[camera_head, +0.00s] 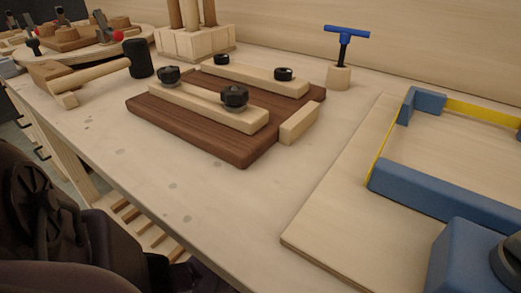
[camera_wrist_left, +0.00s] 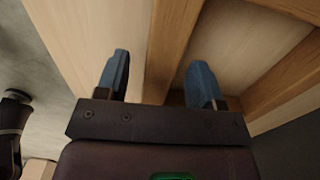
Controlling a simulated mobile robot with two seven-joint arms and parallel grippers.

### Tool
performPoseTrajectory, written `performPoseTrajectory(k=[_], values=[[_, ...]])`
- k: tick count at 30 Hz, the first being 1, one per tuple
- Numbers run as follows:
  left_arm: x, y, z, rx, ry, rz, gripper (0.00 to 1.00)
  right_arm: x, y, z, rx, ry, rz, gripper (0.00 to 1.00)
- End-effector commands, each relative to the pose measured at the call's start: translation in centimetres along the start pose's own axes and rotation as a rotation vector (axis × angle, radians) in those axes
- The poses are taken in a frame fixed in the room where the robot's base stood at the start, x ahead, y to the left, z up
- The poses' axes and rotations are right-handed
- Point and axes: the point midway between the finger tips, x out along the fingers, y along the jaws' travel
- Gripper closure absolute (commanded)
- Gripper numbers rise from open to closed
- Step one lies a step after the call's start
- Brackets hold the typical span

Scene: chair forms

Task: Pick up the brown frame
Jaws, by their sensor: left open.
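In the left wrist view my left gripper (camera_wrist_left: 160,76) is open, with its two blue fingertips apart. A brown wooden bar (camera_wrist_left: 170,42) runs up the picture between the fingertips; I cannot tell whether they touch it. It looks like part of a wooden frame, with another brown bar (camera_wrist_left: 285,80) to the right and a paler panel between them. In the head view no separate brown frame is clear; a dark brown board (camera_head: 190,127) lies on the bench with pale bars and black knobs on it. My left gripper's fingers do not show there, and my right gripper is not in view.
The pale workbench (camera_head: 165,185) has clear room at its front. A mallet (camera_head: 110,70) lies at the left, and a blue T-handled tool (camera_head: 346,40) stands in a wooden block behind. A blue-cornered fixture (camera_head: 430,190) with yellow edges sits on a board at the right.

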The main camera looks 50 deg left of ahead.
Motion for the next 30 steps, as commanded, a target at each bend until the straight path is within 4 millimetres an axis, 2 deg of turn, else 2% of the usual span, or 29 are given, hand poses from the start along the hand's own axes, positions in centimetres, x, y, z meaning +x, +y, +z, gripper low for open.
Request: performPoseTrajectory(k=[1,3,14,26,30], values=[[1.02,0.41,0.04,0.000,-0.001,0.007,0.38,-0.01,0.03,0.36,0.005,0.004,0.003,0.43],[1.43,0.32,0.04,0.000,-0.001,0.005,0.38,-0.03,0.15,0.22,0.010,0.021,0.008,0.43],[1.47,-0.16,-0.09,0.000,0.001,-0.003,0.38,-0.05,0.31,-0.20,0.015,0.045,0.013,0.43],[1.49,-0.11,-0.07,0.000,0.001,-0.002,1.00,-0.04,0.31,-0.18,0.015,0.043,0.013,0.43],[1.46,-0.19,-0.07,0.000,0.001,-0.004,1.00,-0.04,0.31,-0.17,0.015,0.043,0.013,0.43]])
